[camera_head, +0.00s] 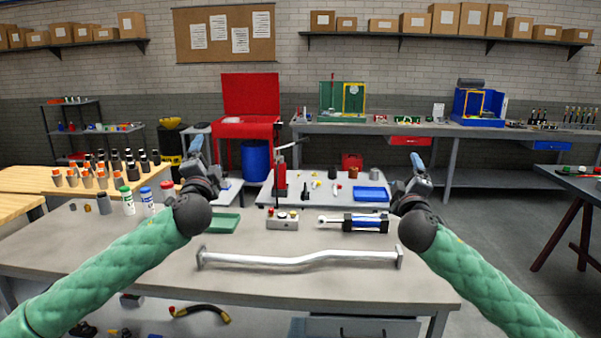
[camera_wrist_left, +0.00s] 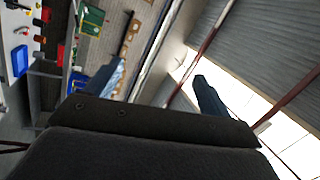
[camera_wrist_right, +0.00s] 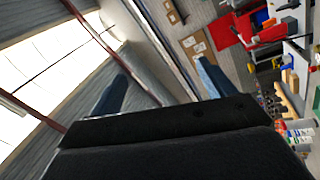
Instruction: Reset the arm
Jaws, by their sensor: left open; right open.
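My left gripper (camera_head: 193,150) is raised above the left part of the grey table, pointing up. Its two blue fingers are apart in the left wrist view (camera_wrist_left: 160,85), with nothing between them. My right gripper (camera_head: 417,168) is raised above the right part of the table. In the right wrist view (camera_wrist_right: 162,85) its fingers are also apart and empty. Both green-sleeved arms reach in from the lower corners of the head view. Neither gripper touches any object.
A silver bent bar (camera_head: 300,260) lies across the front of the grey table (camera_head: 130,255). Several bottles (camera_head: 127,200) stand at the left.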

